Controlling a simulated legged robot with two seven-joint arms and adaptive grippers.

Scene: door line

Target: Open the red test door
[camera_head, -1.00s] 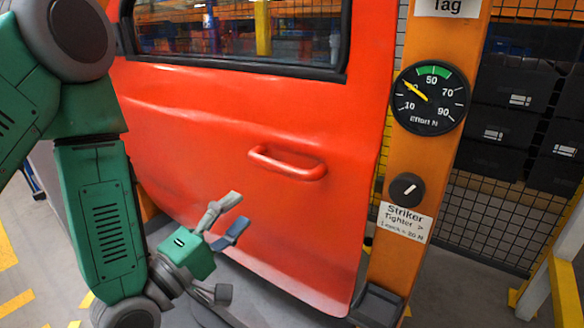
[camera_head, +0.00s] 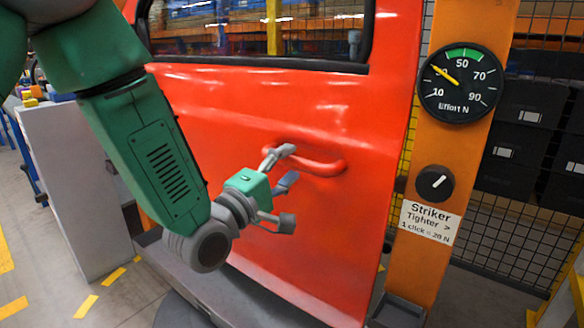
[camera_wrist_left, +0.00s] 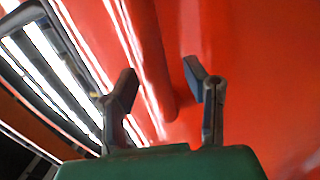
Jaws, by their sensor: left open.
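The red test door (camera_head: 290,110) fills the middle of the head view, its right edge beside the orange post; I see no wide gap there. Its red pull handle (camera_head: 322,167) is a horizontal bar on the panel below the window. My left gripper (camera_head: 285,171) is open at the handle's left end, partly covering it. In the left wrist view the handle (camera_wrist_left: 154,60) runs between the two open fingers (camera_wrist_left: 163,80), with no finger closed on it. Whether a finger touches it I cannot tell. My right gripper is not in view.
The orange post (camera_head: 457,165) right of the door carries a round effort gauge (camera_head: 460,84) with a yellow needle, and a black striker knob (camera_head: 434,183). A grey cabinet or panel (camera_head: 75,190) stands at the left. Wire mesh and black bins are behind the post.

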